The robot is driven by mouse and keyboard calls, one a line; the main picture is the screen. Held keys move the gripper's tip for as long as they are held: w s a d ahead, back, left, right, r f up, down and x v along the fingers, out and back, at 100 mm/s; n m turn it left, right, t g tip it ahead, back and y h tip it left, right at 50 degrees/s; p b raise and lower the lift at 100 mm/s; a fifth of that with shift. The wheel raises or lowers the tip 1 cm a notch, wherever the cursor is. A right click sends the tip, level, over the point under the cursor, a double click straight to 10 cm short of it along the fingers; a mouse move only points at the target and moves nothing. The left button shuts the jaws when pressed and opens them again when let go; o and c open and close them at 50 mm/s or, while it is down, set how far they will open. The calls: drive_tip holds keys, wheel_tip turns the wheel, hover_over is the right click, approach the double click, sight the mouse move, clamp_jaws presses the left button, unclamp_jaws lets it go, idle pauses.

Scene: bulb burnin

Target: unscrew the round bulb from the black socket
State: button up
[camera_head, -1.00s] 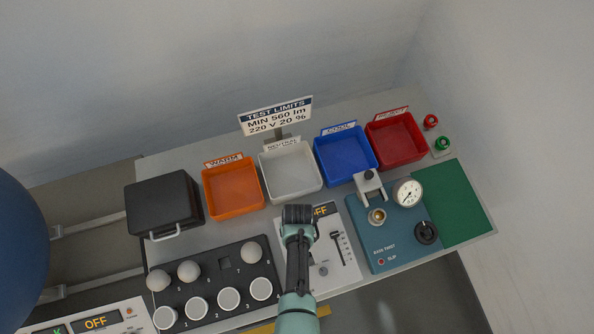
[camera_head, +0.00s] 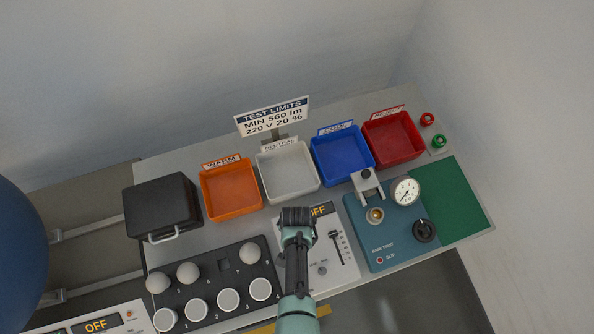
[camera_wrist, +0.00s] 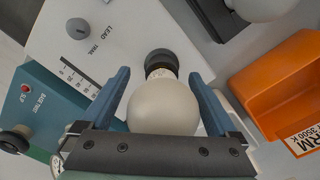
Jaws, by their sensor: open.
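The round bulb (camera_wrist: 163,108) is a frosted white globe in the wrist view. Its neck meets the black socket (camera_wrist: 159,58), which stands on the white lead trial panel (camera_wrist: 105,30). My gripper (camera_wrist: 157,95) is open, with one blue finger on each side of the globe. A gap seems to show beside the globe on both sides, though contact lower down cannot be judged. In the head view my gripper (camera_head: 297,217) is over the left part of the white panel (camera_head: 333,262) and hides the bulb and black socket.
A black rack (camera_head: 212,268) with several bulbs lies left of my gripper. Orange (camera_head: 230,190), white (camera_head: 289,170), blue (camera_head: 342,154) and red (camera_head: 393,137) bins line the back. A teal base-twist tester (camera_head: 390,245) stands to the right.

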drive_tip(key=m, duration=0.4)
drive_tip(key=shift+s, duration=0.1)
drive_tip(key=m, duration=0.3)
drive_tip(key=shift+s+m, duration=0.1)
drive_tip(key=shift+m, duration=0.3)
drive_tip(key=m, duration=0.6)
drive_tip(key=shift+s+a+m, duration=0.15)
drive_tip(key=shift+s+m, duration=0.05)
drive_tip(key=shift+m, duration=0.2)
